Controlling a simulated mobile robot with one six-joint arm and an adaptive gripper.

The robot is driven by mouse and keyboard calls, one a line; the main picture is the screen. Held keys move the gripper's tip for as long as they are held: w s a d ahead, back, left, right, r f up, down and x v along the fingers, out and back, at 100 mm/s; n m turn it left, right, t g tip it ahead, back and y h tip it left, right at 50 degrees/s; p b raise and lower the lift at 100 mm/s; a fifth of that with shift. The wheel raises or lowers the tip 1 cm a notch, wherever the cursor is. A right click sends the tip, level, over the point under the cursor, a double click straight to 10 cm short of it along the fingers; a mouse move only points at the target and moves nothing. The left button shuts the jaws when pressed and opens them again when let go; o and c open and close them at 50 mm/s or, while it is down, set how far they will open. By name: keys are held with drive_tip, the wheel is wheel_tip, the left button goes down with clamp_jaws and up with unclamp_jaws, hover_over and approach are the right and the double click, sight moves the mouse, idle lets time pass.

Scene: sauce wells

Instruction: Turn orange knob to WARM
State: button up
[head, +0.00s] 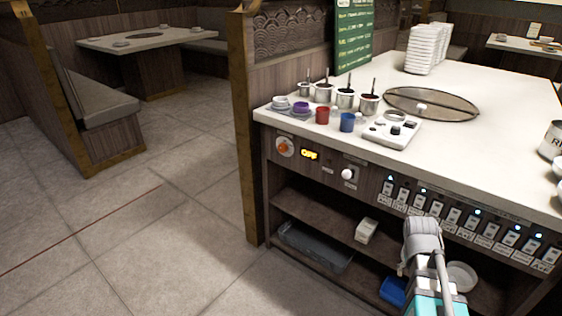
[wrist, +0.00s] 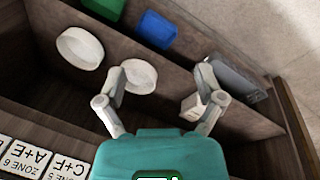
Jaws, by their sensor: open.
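The orange knob (head: 284,147) is on the left end of the counter's front panel in the head view, on a pale round dial. A small lit display (head: 310,155) to its right appears to read OFF. The dial's markings are too small to read, so I cannot tell where WARM lies. My gripper (wrist: 160,75) is open and empty in the wrist view, its two fingers apart in front of the lower shelves. It is well to the right of the knob and below it, not touching it. The knob is not in the wrist view.
A white knob (head: 347,174) and a row of labelled switches (head: 435,207) share the panel. Sauce pots (head: 345,98) and cups stand on the counter above. A grey bin (head: 314,247) and bowls (wrist: 80,47) sit on the shelves. The floor at left is clear.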

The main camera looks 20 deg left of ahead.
drive_tip(key=w+a+f+n+t+h+b, duration=0.2)
drive_tip(key=w+a+n+t+h+b, duration=0.1)
drive_tip(key=w+a+n, duration=0.5)
drive_tip(key=n+t+y, duration=0.1)
drive_tip(key=n+t, duration=1.2)
drive_tip(key=n, duration=0.7)
approach(281, 149)
drive_tip(key=d+v, duration=0.1)
drive_tip(key=v, duration=0.3)
drive_tip(key=shift+a, duration=0.55)
drive_tip(key=shift+w, duration=0.1)
drive_tip(key=x, duration=1.3)
drive_tip(key=shift+w+d, duration=0.2)
drive_tip(key=shift+w, duration=0.1)
